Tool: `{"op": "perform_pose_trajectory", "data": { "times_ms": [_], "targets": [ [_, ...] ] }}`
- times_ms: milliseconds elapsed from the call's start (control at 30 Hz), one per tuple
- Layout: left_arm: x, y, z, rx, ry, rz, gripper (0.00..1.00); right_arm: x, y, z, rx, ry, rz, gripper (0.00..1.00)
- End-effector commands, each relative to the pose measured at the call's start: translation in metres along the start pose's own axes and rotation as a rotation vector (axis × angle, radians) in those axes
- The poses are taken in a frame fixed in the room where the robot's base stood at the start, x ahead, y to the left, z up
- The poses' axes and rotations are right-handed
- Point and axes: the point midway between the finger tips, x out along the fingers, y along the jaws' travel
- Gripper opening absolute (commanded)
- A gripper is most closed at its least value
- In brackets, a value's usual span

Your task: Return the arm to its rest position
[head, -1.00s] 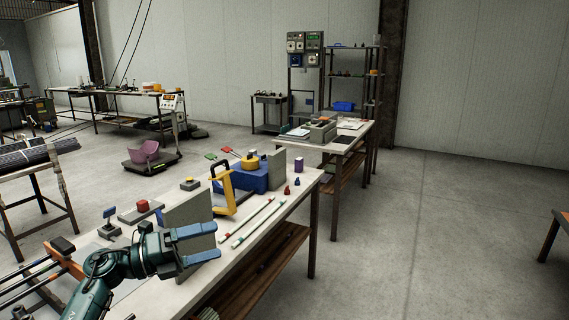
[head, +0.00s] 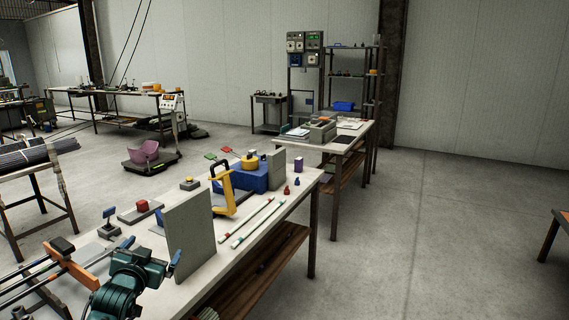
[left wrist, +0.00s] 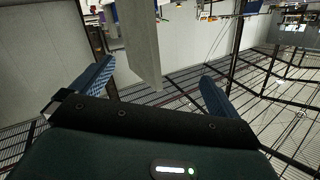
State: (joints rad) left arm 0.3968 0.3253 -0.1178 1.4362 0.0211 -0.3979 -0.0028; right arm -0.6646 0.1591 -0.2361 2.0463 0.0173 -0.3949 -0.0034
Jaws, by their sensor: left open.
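My left gripper (head: 150,253) is open and empty at the near left end of the workbench (head: 205,285). Its two blue fingers stand wide apart. Its arm comes in from the bottom left. A grey upright panel (head: 189,232) stands on the bench just beyond and to the right of the gripper. In the left wrist view the open fingers (left wrist: 155,76) hold nothing, and a grey panel (left wrist: 142,45) shows beyond them. My right gripper is not in view.
A yellow-handled tool (head: 223,190), a blue machine (head: 252,178) and two thin rods (head: 258,222) sit farther along the bench. An orange-ended rack (head: 75,263) is close at the left. The floor (head: 450,240) at right is open.

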Motion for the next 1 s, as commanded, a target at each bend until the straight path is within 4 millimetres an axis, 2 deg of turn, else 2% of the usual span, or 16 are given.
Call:
{"op": "perform_pose_trajectory", "data": {
  "times_ms": [33, 167, 267, 400, 500, 600, 700, 833, 1000],
  "targets": [
    [-0.012, 0.018, 0.02, -0.001, -0.022, 0.028, 1.0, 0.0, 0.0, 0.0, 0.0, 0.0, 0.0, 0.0],
    [-0.05, 0.065, 0.065, -0.011, -0.075, 0.102, 1.0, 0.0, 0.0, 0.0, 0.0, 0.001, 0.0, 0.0],
    [-0.093, 0.105, 0.103, -0.031, -0.128, 0.169, 1.0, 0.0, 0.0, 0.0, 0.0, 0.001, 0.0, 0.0],
    [-0.171, 0.161, 0.149, -0.081, -0.213, 0.266, 1.0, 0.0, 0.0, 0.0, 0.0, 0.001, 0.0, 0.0],
    [-0.229, 0.191, 0.17, -0.126, -0.273, 0.323, 1.0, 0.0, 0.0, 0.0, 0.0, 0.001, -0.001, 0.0],
    [-0.278, 0.211, 0.181, -0.169, -0.325, 0.363, 1.0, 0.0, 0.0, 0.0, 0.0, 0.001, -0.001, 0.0],
    [-0.312, 0.223, 0.185, -0.204, -0.363, 0.387, 1.0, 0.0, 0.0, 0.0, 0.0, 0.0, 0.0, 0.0],
    [-0.336, 0.23, 0.186, -0.228, -0.388, 0.403, 1.0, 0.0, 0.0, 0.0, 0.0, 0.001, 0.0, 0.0],
    [-0.341, 0.232, 0.186, -0.233, -0.395, 0.406, 1.0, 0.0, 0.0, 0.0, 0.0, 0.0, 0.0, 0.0]
  ]
}}
